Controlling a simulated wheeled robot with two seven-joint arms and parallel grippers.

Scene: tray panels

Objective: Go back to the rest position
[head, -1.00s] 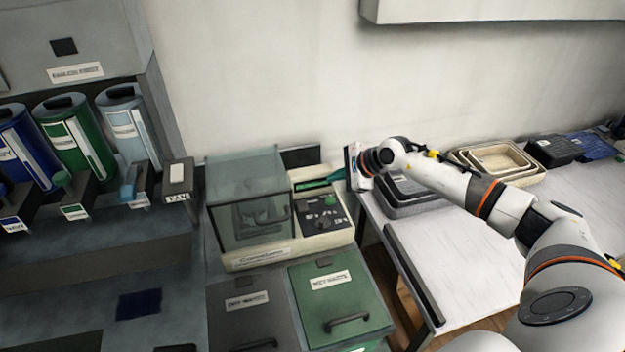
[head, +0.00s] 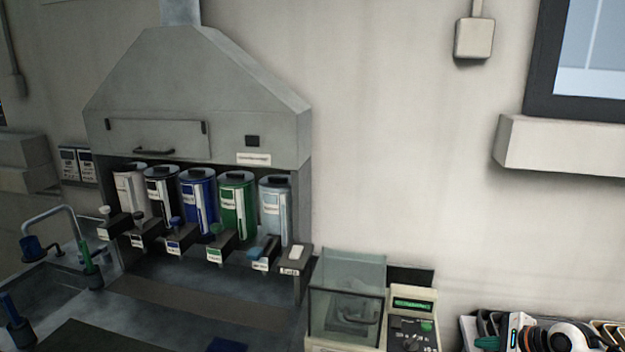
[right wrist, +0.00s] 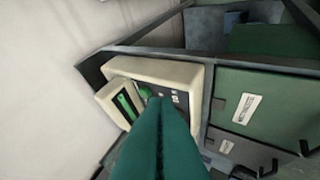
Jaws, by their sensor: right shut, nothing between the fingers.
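My right gripper (head: 482,342) shows at the lower right of the head view, to the right of the glass-boxed machine. Its teal fingers are together and empty. They also fill the lower middle of the right wrist view (right wrist: 168,101), pointing toward the machine's control panel. Most of the right arm is cut off by the bottom of the head view. My left gripper is in neither view.
The machine with a glass cover (head: 346,292) and a small green display (head: 412,303) stands left of the right gripper. Several coloured canisters stand under a grey hood (head: 205,85). A green panel (right wrist: 250,110) shows in the wrist view.

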